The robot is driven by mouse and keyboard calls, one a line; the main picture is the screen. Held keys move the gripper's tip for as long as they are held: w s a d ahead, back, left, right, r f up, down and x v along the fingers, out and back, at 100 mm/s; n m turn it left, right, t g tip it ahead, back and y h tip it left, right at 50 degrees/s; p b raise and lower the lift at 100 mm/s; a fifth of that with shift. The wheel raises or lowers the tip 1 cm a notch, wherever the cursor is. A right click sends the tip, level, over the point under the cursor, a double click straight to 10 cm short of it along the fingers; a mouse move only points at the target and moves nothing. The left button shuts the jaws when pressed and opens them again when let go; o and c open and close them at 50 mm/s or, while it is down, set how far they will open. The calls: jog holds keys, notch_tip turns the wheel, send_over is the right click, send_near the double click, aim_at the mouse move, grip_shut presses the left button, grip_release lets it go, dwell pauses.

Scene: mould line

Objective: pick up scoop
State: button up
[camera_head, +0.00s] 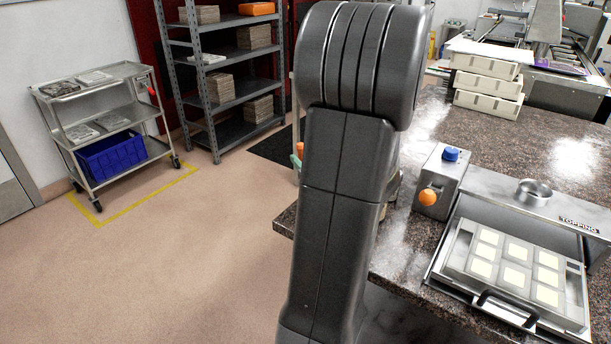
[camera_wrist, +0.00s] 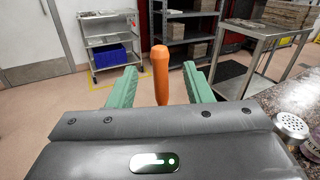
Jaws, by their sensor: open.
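An orange upright handle (camera_wrist: 160,75), which looks like the scoop's, stands between my gripper's fingers in the wrist view. Its lower end and any scoop bowl are hidden behind the gripper body. My gripper (camera_wrist: 161,88) is open, with one green finger on each side of the handle and a visible gap on both sides. In the head view my arm hides most of this spot. Only a bit of orange (camera_head: 300,149) and a green fingertip (camera_head: 296,161) show at the arm's left edge.
A metal shaker (camera_wrist: 291,126) stands close at the right of my gripper. On the granite counter (camera_head: 425,255) are a control box (camera_head: 440,180) with an orange knob and a topping station with a mould tray (camera_head: 455,262). A cart (camera_head: 100,115) and shelf rack (camera_head: 225,85) stand behind open floor.

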aim_at(298, 148)
jog(key=shift+p+x, duration=0.7)
jog(key=shift+x, duration=2.3)
jog(key=shift+f, duration=0.1)
grip_shut()
